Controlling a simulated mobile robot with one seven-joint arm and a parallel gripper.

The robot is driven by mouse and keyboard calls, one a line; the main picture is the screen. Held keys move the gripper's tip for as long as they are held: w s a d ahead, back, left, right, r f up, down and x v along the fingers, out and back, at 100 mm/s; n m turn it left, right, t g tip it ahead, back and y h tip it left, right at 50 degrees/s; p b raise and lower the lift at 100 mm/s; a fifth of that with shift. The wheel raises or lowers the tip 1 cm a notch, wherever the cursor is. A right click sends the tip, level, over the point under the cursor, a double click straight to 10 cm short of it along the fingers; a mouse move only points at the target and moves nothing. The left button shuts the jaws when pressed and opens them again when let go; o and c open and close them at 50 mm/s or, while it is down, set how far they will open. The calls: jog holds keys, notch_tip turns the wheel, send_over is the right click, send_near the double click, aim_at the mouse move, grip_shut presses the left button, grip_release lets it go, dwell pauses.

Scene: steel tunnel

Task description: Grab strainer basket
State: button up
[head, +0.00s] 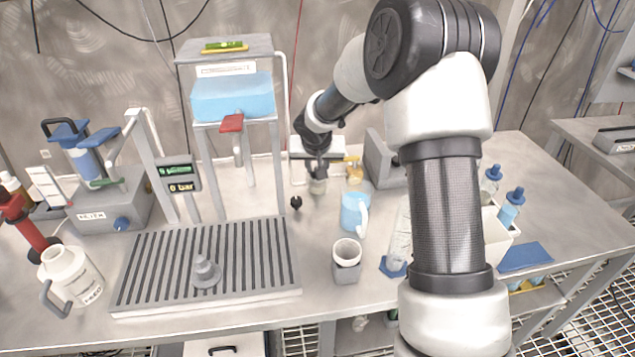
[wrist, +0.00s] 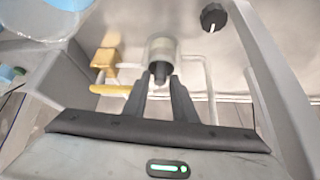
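A small pale cylinder with a dark knob, which looks like the strainer basket (wrist: 161,48), is just ahead of my fingertips in the wrist view. In the head view the same small cylinder (head: 318,186) shows right below my gripper (head: 317,168), near the back of the bench. In the wrist view the two fingers of my gripper (wrist: 158,84) are apart, one on each side of the dark knob. A gap seems to show between knob and fingers, so I see no grip on it. The cylinder's far side is hidden.
A yellow fitting (head: 353,170) and a blue jug (head: 354,214) stand right of the cylinder. A small black knob (head: 296,202) is at its left. A grey housing (head: 383,160) is close on the right. A slotted drain tray (head: 205,262) fills the front left.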

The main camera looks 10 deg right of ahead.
grip_shut()
jog(key=shift+r, duration=0.2)
